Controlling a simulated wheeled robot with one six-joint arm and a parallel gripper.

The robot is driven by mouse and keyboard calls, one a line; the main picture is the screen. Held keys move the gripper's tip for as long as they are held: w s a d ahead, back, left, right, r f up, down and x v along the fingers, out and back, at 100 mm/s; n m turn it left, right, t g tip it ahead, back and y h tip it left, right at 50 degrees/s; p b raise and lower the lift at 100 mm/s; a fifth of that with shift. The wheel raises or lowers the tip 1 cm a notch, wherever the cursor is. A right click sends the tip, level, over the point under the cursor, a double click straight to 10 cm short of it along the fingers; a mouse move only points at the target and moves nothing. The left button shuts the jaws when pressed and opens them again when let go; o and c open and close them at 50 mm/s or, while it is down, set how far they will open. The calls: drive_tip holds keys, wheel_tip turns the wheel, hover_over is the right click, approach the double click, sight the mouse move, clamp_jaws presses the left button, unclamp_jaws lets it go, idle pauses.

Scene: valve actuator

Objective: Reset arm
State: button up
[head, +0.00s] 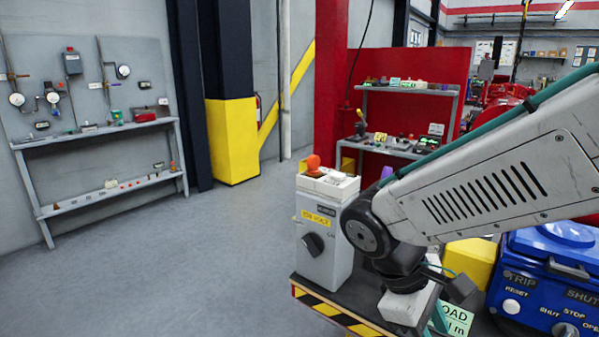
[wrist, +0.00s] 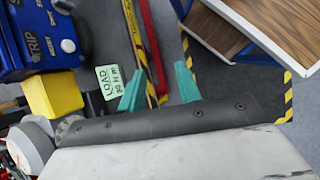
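My arm reaches in from the right of the head view and bends down at a dark joint. My gripper (wrist: 161,66) shows in the wrist view as two teal fingers set apart, with nothing seen between them. In the head view its fingers are mostly hidden beside the wrist. A blue panel (head: 545,270) with TRIP, RESET and SHUT labels and a white button (head: 511,306) stands right of my wrist. It also shows at the upper left of the wrist view (wrist: 12,52). My gripper is apart from it.
A grey box (head: 322,262) with a black knob and orange top part stands close left of my wrist, on a platform with a striped edge (head: 325,312). A green LOAD card (wrist: 108,81) and yellow block (wrist: 55,92) are nearby. The floor (head: 160,270) at left is clear.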

drive_tip(key=s+d+r+m+t+y, duration=0.3)
drive_tip(key=s+d+r+m+y, duration=0.2)
drive_tip(key=s+m, duration=0.3)
drive_tip(key=shift+d+r+m+y, duration=0.4)
drive_tip(key=shift+d+r+m, duration=0.3)
drive_tip(key=shift+d+r, duration=0.15)
